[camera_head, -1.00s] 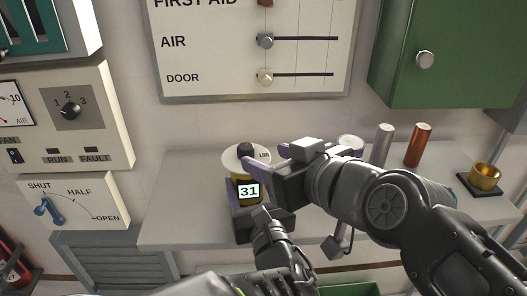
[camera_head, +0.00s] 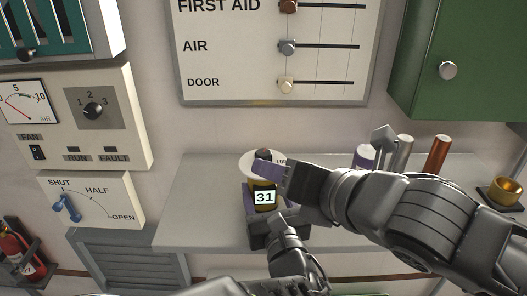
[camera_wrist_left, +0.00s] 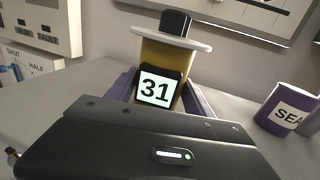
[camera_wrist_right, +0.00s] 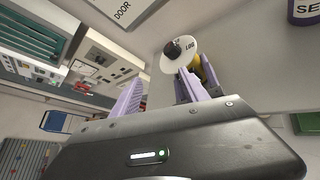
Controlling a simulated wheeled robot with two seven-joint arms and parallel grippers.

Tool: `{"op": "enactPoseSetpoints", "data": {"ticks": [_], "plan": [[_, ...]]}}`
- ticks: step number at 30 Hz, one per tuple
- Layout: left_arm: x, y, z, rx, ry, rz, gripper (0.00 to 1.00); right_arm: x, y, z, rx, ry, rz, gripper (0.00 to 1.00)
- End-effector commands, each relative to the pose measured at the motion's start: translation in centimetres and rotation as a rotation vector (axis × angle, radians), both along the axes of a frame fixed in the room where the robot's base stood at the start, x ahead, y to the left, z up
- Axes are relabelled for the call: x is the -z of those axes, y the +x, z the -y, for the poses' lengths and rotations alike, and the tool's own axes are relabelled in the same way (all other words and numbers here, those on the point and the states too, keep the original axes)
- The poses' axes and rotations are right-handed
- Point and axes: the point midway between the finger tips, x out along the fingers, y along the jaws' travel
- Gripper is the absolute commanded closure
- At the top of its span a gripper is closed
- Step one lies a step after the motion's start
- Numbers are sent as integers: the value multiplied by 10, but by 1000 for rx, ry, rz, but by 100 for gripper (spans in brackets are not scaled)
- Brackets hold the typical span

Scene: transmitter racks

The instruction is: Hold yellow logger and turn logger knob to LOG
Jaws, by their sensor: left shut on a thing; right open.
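The yellow logger (camera_head: 264,184) stands upright at the grey shelf, with a "31" display on its front. A white round dial plate (camera_wrist_left: 172,39) and a black knob (camera_head: 263,155) top it. My left gripper (camera_head: 264,207) is shut on the logger's body from the front. My right gripper (camera_wrist_right: 160,85) is open and empty beside the logger's top. One lilac finger crosses in front of the dial plate in the head view. In the right wrist view the knob (camera_wrist_right: 180,48) lies beyond the fingertips, nearer the right finger. "LOG" shows on the plate; the knob's pointer is unclear.
On the shelf (camera_head: 200,205), right of the logger, stand a purple jar (camera_head: 364,157), a silver cylinder (camera_head: 402,153), a copper cylinder (camera_head: 437,153) and a brass cup (camera_head: 504,190). A slider board (camera_head: 270,60) is behind. The shelf left of the logger is clear.

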Motion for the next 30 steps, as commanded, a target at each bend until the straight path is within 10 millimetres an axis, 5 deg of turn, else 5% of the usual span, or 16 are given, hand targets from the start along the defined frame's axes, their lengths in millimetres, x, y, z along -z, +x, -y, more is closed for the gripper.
{"op": "enactPoseSetpoints", "data": {"ticks": [3, 9, 23, 30], "plan": [[-1, 0, 0, 0, -1, 2, 98, -3, 13, 16, -63, -262, 171, 48], [-1, 0, 0, 0, -1, 2, 98, -5, 16, 21, -135, -454, 283, 48], [-1, 0, 0, 0, -1, 2, 98, -4, 17, 19, -146, -472, 293, 48], [-1, 0, 0, 0, -1, 2, 98, 7, 37, 9, -147, -476, 291, 48]]}}
